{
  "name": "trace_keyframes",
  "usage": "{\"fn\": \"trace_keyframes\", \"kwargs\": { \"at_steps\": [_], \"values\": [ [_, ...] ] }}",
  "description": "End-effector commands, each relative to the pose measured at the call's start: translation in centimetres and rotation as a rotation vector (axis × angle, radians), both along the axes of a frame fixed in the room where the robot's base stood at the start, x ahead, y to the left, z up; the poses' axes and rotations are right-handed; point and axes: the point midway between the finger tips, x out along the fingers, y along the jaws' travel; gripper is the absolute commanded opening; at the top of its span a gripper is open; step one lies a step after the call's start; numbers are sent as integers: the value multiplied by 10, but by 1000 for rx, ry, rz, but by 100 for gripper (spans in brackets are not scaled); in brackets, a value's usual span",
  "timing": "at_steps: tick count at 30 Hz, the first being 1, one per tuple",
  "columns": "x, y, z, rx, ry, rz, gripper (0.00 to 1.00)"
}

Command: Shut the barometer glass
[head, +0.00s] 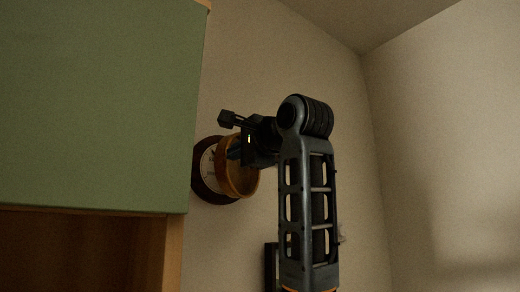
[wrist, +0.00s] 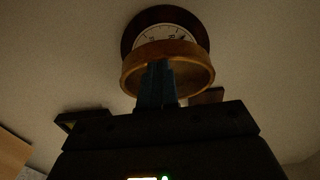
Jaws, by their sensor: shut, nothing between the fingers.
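The barometer hangs on the wall, with a dark round wooden base (head: 203,187) and a pale dial (head: 208,165). Its glass (head: 246,181), in a golden-brown ring frame, stands swung out at an angle from the dial. In the wrist view the ring frame (wrist: 199,58) tilts out below the dial (wrist: 165,32), inside the dark base (wrist: 133,27). My gripper (head: 234,154) is shut and empty. Its blue-grey fingers (wrist: 158,82) overlap the ring in the wrist view; I cannot tell whether they touch it.
A green cabinet panel (head: 100,100) with wooden edges is close on the left. A dark-framed object (head: 271,262) is on the wall below, partly behind my arm. The wall to the right is clear.

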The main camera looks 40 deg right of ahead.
Motion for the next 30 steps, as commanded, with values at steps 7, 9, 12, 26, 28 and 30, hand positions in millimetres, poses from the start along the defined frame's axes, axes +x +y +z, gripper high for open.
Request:
{"fn": "trace_keyframes", "kwargs": {
  "at_steps": [7,9,12,26,28,30],
  "values": [
    [22,17,1,1,0,1,0],
    [26,20,0,1,1,1,0],
    [31,22,0,0,1,0,0],
    [34,24,0,0,-1,-1,0],
    [34,24,0,0,-1,-1,0],
    [34,24,0,0,-1,-1,0]
  ]
}}
